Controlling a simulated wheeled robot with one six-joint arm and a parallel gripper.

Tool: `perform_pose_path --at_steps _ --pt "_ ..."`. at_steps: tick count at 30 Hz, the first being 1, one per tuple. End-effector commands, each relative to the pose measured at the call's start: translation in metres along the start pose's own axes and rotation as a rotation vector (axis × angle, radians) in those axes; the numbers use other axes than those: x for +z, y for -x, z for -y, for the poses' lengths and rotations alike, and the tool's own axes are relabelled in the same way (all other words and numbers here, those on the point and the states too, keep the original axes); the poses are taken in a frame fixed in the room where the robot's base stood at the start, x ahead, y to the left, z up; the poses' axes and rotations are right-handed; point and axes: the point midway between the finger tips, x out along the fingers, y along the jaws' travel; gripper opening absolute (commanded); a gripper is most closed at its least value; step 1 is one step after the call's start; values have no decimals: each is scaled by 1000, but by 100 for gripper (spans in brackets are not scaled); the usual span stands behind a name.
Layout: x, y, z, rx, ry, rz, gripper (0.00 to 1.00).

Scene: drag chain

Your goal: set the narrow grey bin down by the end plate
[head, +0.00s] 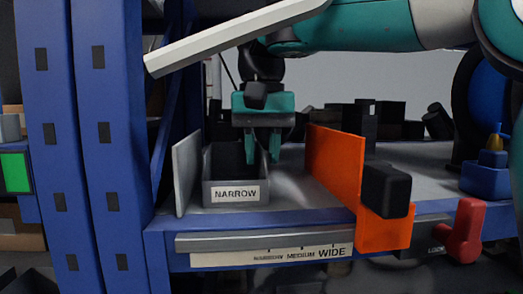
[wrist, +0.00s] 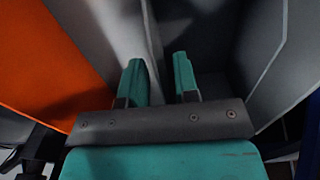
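The narrow grey bin (head: 236,208), labelled NARROW, stands upright on the shelf. The grey end plate (head: 184,174) is just left of it, with a small gap at most. My gripper (head: 263,155) points down at the bin's right side, one finger inside and one outside the right wall. In the wrist view the two teal fingers (wrist: 160,82) stand apart, with the bin's wall edge (wrist: 152,35) between them and space beside it. The wall's contact with the fingertips is hidden.
An orange divider (head: 335,160) stands to the right, with bare shelf (head: 297,180) between it and the bin. A black block (head: 385,190) is at its front. A rail marked NARROW, MEDIUM, WIDE (head: 270,255) runs below. A red handle (head: 465,232) sits at the right front.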

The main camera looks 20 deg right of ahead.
Motion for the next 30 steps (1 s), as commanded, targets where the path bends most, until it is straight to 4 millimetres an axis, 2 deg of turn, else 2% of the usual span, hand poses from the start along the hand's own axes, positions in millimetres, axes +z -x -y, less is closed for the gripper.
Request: perform_pose_path --at_steps 5,11,21,30 --pt "0 5 0 0 0 0 28" --pt "-1 36 -1 -2 0 -2 28" --pt "-1 73 0 -1 1 -2 28" --pt "0 79 0 0 0 0 28"
